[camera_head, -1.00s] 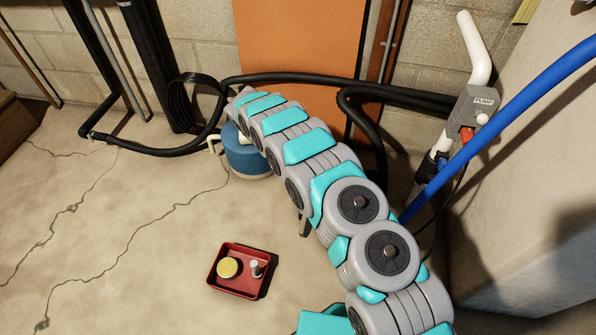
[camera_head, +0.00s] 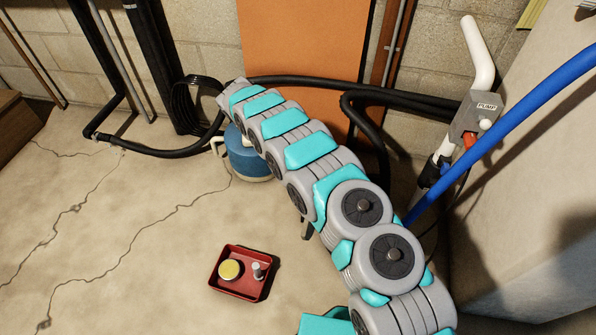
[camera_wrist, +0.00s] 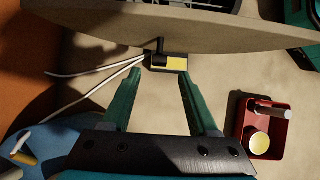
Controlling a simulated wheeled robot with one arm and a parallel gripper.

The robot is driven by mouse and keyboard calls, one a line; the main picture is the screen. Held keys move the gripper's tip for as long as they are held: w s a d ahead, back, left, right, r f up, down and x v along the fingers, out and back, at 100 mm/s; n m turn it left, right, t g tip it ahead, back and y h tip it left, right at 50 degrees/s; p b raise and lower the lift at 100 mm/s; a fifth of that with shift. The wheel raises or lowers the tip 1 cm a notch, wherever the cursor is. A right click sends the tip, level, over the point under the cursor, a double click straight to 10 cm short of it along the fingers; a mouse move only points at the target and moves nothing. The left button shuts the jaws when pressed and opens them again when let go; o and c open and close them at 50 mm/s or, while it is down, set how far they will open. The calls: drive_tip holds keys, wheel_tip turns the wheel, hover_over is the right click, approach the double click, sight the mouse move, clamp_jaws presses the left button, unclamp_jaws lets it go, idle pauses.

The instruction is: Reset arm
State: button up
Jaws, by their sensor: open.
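My arm reaches from the lower right toward the back wall in the head view, and its own links hide the gripper there. In the wrist view my gripper (camera_wrist: 159,78) shows two green fingers spread apart with nothing between them. Beyond the fingertips is a small black and yellow block (camera_wrist: 168,63) with two pale wires (camera_wrist: 95,70) running left. I cannot tell how far it is from the fingers.
A red tray (camera_head: 232,287) with a yellow-topped round item (camera_head: 229,269) and a small metal piece lies on the floor. A blue tank (camera_head: 247,160) stands behind my arm. Black hoses (camera_head: 300,80), a blue pipe (camera_head: 520,126) and a pump switch (camera_head: 470,118) are close by. The left floor is open.

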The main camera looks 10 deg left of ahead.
drive_tip(key=shift+v, duration=1.25)
drive_tip(key=shift+r, duration=0.1)
drive_tip(key=d+r+m+g+p, duration=0.15)
drive_tip(key=d+r+m, duration=0.25)
drive_tip(key=d+r, duration=1)
drive_tip(key=s+d+r+m+y+p, duration=0.2)
drive_tip(key=s+d+r+m, duration=0.3)
drive_tip(key=s+d+r, duration=0.65)
drive_tip(key=s+d+r+m+y+p, duration=0.2)
drive_tip(key=s+d+r+m, duration=0.25)
drive_tip(key=s+r, duration=0.55)
drive_tip(key=s+d+f+m+y+p, duration=0.1)
drive_tip(key=s+m, duration=0.3)
drive_tip(key=s, duration=1.5)
drive_tip(key=shift+s+f+y+p, duration=0.3)
drive_tip(key=shift+s+f+y, duration=0.05)
drive_tip(key=shift+y, duration=0.55)
